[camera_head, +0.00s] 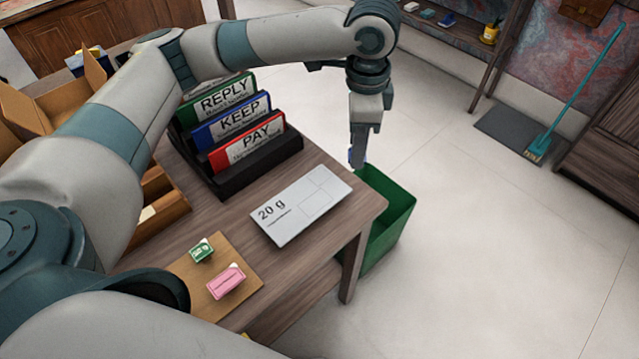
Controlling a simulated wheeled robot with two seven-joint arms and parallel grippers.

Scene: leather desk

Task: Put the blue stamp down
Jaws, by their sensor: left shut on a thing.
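A green stamp (201,250) and a pink stamp (226,281) sit on a tan board (245,293) at the front of the desk. My right gripper is not in view.
A white card marked "20 g" (300,207) lies near the desk's right edge. A black rack (262,169) holds REPLY, KEEP and PAY signs. A wooden tray (167,208) and a cardboard box (35,108) stand left. Bare desk (330,240) shows around the card.

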